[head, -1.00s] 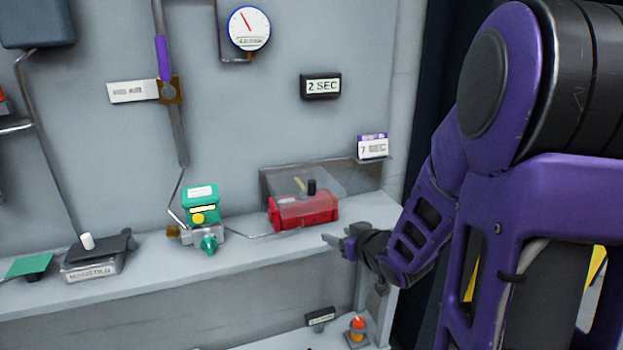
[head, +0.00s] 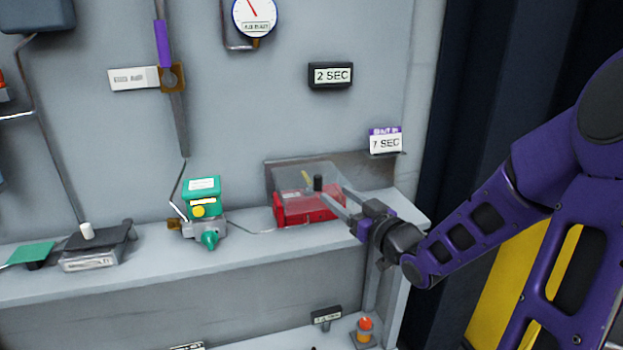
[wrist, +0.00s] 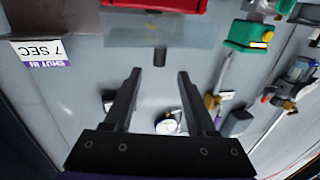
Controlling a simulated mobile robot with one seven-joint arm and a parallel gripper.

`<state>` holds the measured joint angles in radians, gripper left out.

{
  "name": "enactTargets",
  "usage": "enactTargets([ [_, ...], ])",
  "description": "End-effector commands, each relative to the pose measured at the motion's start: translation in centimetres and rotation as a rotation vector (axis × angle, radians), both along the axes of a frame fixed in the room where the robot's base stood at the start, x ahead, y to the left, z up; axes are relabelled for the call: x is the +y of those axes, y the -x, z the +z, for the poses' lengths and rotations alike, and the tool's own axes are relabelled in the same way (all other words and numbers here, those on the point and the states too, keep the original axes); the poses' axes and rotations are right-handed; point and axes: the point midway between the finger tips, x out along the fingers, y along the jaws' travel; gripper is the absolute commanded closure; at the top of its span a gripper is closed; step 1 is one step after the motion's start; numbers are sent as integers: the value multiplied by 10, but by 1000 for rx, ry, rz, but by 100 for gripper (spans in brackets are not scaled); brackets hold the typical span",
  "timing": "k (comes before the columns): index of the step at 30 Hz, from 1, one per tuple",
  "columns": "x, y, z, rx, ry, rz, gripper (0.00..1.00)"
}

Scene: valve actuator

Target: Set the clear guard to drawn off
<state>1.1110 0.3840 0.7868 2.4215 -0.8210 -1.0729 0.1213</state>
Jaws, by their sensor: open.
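The clear guard (head: 292,178) is a see-through cover over a red box (head: 308,207) on the shelf, with a small black knob (head: 318,183) on it. In the wrist view the guard (wrist: 190,32) shows as a pale clear sheet, and its black knob (wrist: 160,57) lies ahead of the gap between the fingers. My gripper (head: 342,203) is just to the right of the guard in the head view, fingers pointing left toward the knob. In the wrist view my gripper (wrist: 157,75) is open with nothing between its fingers. I cannot tell whether a fingertip touches the guard.
A green-topped valve unit (head: 202,205) stands left of the red box on the shelf (head: 130,278). A "7 SEC" tag (head: 385,142) is on the wall above my gripper. A "2 SEC" sign (head: 331,75) hangs higher. An orange-topped item (head: 365,328) sits below.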

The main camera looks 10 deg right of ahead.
Motion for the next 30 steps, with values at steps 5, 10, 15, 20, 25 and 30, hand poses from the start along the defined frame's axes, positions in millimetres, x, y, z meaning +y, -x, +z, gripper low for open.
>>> enactTargets([
  [5, 16, -38, -2, -1, -3, 4, 44],
  [10, 29, -72, -1, -1, -3, 3, 44],
  [15, 38, -97, -1, 0, -1, 2, 44],
  [20, 42, -109, -1, 2, 0, 0, 44],
  [25, 43, -112, 0, 1, 0, -1, 44],
  [30, 43, -112, 0, 2, 1, -1, 45],
])
